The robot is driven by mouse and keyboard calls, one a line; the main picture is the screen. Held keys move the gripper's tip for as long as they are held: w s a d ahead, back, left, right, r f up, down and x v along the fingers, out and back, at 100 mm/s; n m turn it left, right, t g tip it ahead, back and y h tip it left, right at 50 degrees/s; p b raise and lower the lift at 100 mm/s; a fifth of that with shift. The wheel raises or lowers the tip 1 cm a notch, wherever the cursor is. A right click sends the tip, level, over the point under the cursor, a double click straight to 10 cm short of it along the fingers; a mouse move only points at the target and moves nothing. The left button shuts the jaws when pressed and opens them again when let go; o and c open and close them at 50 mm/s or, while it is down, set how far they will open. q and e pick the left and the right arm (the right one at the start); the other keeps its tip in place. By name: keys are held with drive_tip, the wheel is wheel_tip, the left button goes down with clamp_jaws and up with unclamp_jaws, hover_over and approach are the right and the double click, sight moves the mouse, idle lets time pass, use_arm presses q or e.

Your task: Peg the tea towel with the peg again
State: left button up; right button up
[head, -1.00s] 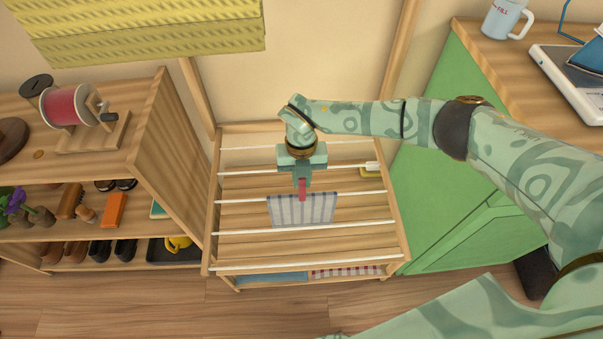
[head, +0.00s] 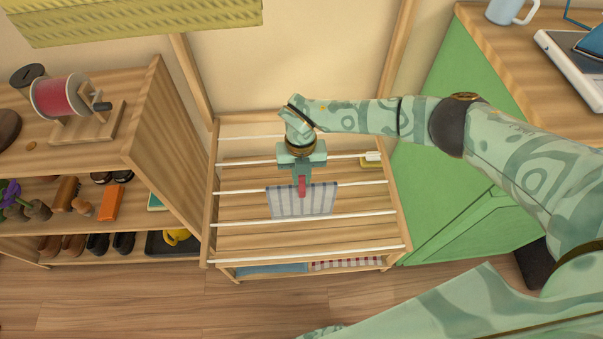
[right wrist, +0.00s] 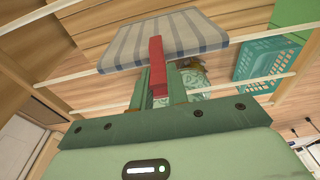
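The tea towel (head: 318,202), pale with grey-blue stripes, hangs over a white bar of the wooden drying rack (head: 212,225). It also shows in the right wrist view (right wrist: 190,38). My right gripper (head: 302,178) points down at the towel's top edge from above. Its fingers are shut on the red peg (head: 302,188), which stands between the fingertips in the right wrist view (right wrist: 157,62). The peg overlaps the towel's upper edge; I cannot tell whether it grips the cloth and bar. My left gripper is out of view.
A small yellow and white thing (head: 371,160) is on the rack's right side. A wooden shelf (head: 165,140) stands close on the left, a green cabinet (head: 440,170) on the right. Folded cloths (head: 345,264) lie low in the rack. A yellow woven thing (head: 140,20) hangs above.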

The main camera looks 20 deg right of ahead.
drive_tip(key=o, duration=0.4)
drive_tip(key=shift+o, duration=0.2)
use_arm(q)
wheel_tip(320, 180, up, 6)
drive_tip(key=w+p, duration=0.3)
drive_tip(key=p, duration=0.3)
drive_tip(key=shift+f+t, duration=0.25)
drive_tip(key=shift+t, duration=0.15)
use_arm(e)
wheel_tip(320, 180, up, 16)
drive_tip(key=w, duration=0.2)
drive_tip(key=shift+d, duration=0.3)
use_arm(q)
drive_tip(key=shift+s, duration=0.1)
